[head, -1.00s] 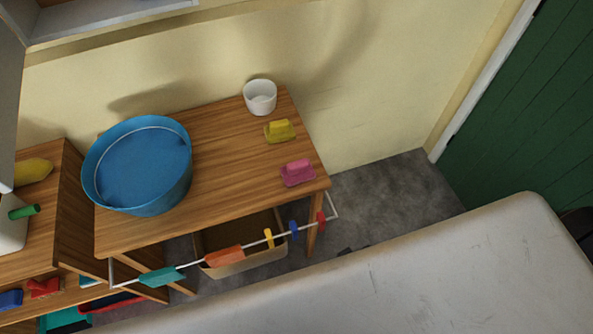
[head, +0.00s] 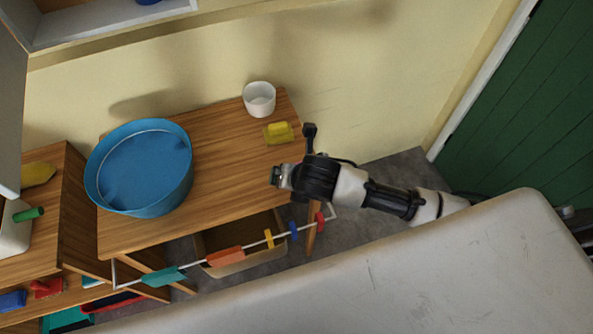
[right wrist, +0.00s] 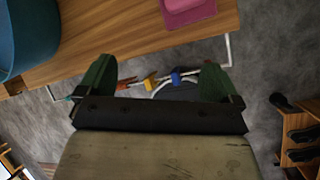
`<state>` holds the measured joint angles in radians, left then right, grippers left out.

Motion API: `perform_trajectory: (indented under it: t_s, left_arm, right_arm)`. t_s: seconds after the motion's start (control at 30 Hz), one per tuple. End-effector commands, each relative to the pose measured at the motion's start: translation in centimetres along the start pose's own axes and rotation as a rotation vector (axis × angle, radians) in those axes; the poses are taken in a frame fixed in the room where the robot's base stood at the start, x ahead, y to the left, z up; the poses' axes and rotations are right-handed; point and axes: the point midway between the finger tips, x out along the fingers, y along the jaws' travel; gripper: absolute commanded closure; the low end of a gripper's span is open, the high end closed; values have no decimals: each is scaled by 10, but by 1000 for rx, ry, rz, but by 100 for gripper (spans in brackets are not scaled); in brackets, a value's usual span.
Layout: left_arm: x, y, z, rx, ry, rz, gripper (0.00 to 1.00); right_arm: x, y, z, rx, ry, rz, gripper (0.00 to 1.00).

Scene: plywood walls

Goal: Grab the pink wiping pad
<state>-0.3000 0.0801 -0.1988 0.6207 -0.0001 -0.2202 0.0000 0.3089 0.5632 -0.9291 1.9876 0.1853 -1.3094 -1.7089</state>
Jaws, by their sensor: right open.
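The pink wiping pad (right wrist: 188,12) lies on the wooden table (head: 225,165), cut off by the top edge of the right wrist view. In the head view my right arm hides it. My right gripper (head: 277,176) reaches in from the right over the table's right end. In the wrist view its two green fingers (right wrist: 157,78) are spread apart with nothing between them. The pad is beyond the fingertips, towards the top right of that view, and apart from them. My left gripper is not in view.
A yellow pad (head: 278,133) and a white cup (head: 259,98) stand behind my gripper. A large blue tub (head: 140,170) fills the table's left part. A white rail (head: 200,262) with coloured clips runs along the front edge, above a bin (head: 245,262).

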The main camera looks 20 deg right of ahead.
Motion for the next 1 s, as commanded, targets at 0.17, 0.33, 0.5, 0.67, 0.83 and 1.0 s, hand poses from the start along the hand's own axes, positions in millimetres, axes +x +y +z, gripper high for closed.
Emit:
perform_trajectory:
  t_s: [0.17,0.33,0.5,0.67,0.83,1.0]
  left_arm:
    - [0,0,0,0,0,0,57]
    - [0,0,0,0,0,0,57]
    - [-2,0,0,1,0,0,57]
    - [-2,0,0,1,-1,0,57]
    - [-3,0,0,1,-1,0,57]
    - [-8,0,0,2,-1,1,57]
  right_arm:
    - [17,-16,29,-354,-41,-60,6]
    - [26,-21,37,-464,-46,-79,6]
    - [50,-23,38,-465,-44,-80,6]
    - [69,-24,40,-463,-45,-80,6]
    - [78,-25,40,-463,-46,-79,6]
    - [91,-27,42,-462,-45,-79,6]
